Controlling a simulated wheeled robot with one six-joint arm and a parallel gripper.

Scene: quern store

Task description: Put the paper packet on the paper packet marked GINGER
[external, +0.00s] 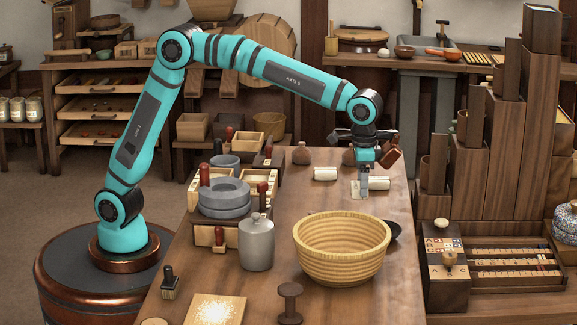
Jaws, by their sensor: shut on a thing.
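My gripper (364,188) points down at the far right part of the wooden table. It is shut on a pale paper packet (379,183), which shows on the right of the fingers. The fingers hide part of it. A flatter pale piece (355,189) shows just left of the fingers; I cannot tell if it belongs to the same packet. Another pale paper packet (325,173) lies on the table to the left, apart from the gripper. No writing is readable at this size, so I cannot tell which is marked GINGER.
A large woven bowl (342,262) stands in front of the gripper, with a dark dish (394,231) partly behind it. The table between the packets and the bowl is clear.

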